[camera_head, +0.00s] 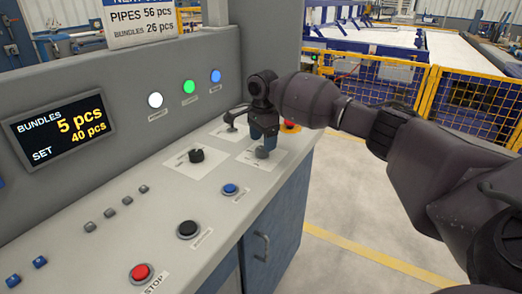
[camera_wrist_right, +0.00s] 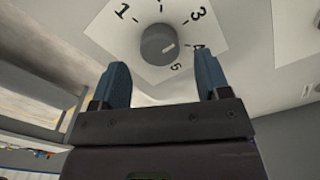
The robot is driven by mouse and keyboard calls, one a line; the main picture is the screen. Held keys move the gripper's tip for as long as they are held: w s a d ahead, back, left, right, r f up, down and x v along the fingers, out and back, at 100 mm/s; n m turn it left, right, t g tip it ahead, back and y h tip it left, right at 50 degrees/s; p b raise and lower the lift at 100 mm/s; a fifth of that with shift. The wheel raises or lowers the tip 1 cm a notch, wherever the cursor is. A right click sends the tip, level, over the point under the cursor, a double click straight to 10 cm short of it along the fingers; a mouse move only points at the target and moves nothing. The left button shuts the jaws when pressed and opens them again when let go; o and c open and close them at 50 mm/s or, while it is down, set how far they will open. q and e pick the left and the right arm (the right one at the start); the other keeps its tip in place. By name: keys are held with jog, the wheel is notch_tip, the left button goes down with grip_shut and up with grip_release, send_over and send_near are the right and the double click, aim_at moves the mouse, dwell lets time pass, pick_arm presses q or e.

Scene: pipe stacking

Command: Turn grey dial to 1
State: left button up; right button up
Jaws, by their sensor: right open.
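The grey dial (camera_head: 262,153) stands on a white plate on the sloping console top, just below my right gripper (camera_head: 264,134). In the right wrist view, the round grey dial (camera_wrist_right: 159,43) sits beyond the fingertips with the numbers 1, 3, 4 and 5 around it. A pale mark shows on the right side of its face, toward the 4; its exact setting is hard to tell. My right gripper (camera_wrist_right: 163,80) is open and empty, its two blue fingers apart with the dial seen between them. My left gripper is not in view.
A black dial (camera_head: 196,156), a blue button (camera_head: 230,189), a black button (camera_head: 188,229) and a red stop button (camera_head: 141,273) stand on the console. A small grey control (camera_head: 231,127) is left of my gripper. A red button (camera_head: 290,126) lies behind it.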

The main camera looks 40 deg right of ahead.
notch_tip(320, 180, down, 2)
jog(key=shift+f, duration=0.2)
jog(key=shift+f+b, duration=0.3)
jog(key=shift+f, duration=0.15)
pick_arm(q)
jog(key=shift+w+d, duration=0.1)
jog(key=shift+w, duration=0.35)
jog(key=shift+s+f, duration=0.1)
pick_arm(e)
jog(key=shift+c, duration=0.2)
